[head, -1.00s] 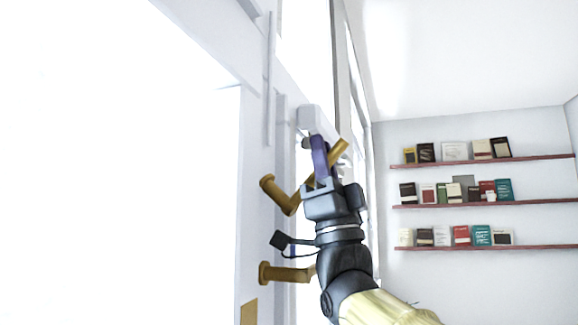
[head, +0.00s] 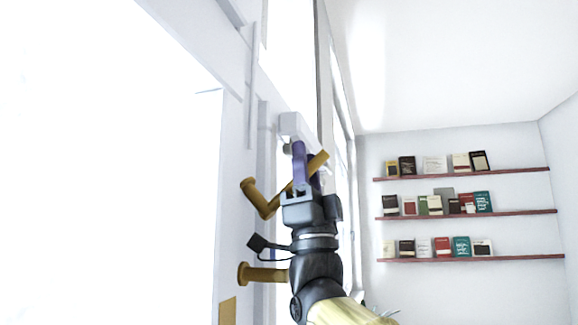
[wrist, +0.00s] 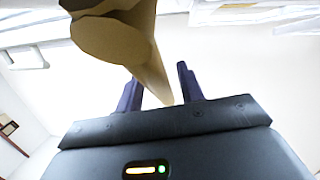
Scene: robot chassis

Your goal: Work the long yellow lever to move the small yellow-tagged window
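A yellow cranked lever (head: 264,208) is mounted on the white frame, its bar slanting up to the right across my gripper. A lower yellow lever (head: 262,274) runs toward my wrist, its far end hidden. I cannot tell which is the long one. My gripper (head: 306,165) points up with its purple fingers at the upper lever's bar. In the wrist view the yellow bar (wrist: 110,40) passes across and between the fingers, which stand apart with a gap beside the right one. I cannot tell whether they touch it. A yellow tag (head: 228,312) is low on the frame; which window it marks is unclear.
A white block (head: 290,126) sticks out just above my fingers. Tall bright window panes line the wall at left and centre. Red shelves (head: 465,213) with books stand on the far wall at right, with open room before them.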

